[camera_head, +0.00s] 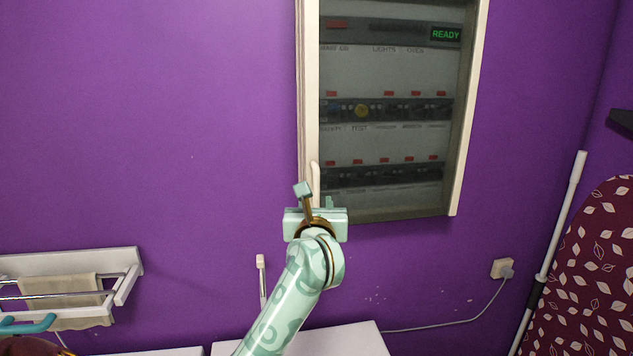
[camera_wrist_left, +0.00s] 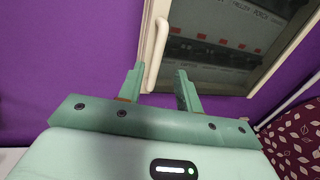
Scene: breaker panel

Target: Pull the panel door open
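The panel door (camera_head: 462,110) has a cream frame around a dark pane, and it looks closed on the purple wall. Its pale upright handle (camera_head: 315,178) is low on the door's left edge. My left gripper (camera_head: 316,198) is at the handle's lower end, and its arm hides part of the wall below. In the left wrist view the gripper (camera_wrist_left: 159,90) is open, with one finger on each side of the handle (camera_wrist_left: 154,55). The handle's lower end reaches between the fingertips with gaps on both sides. My right gripper is not in view.
Labelled breaker rows and a green READY display (camera_head: 446,34) show behind the pane. A drying rack (camera_head: 122,262) with a cloth is at lower left. A white surface (camera_head: 345,341) lies below. A patterned ironing board (camera_head: 590,270) and white pole stand at right. Wall left of the door is clear.

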